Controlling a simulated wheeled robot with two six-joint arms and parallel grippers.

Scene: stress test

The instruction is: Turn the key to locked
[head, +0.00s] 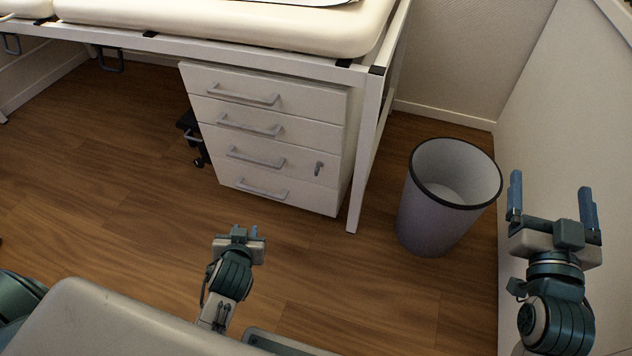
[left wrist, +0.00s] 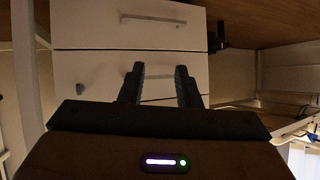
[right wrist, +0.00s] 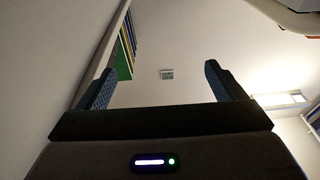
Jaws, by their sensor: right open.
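A small grey key (head: 319,168) sits in the lock at the right side of the third drawer of a white drawer cabinet (head: 270,104). It also shows as a small dark shape in the left wrist view (left wrist: 81,88); which way it is turned is too small to tell. My left gripper (head: 240,231) is low in front of the cabinet, apart from it. In the left wrist view its fingers (left wrist: 160,83) are spread and empty, with a drawer handle behind them. My right gripper (head: 553,205) is open and empty at the right, beside the wall, far from the key.
A grey waste bin (head: 447,195) stands right of the cabinet, between it and my right gripper. A white table leg (head: 368,150) rises just right of the cabinet, under a cream-padded top (head: 220,22). Wooden floor (head: 110,190) is clear at the left.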

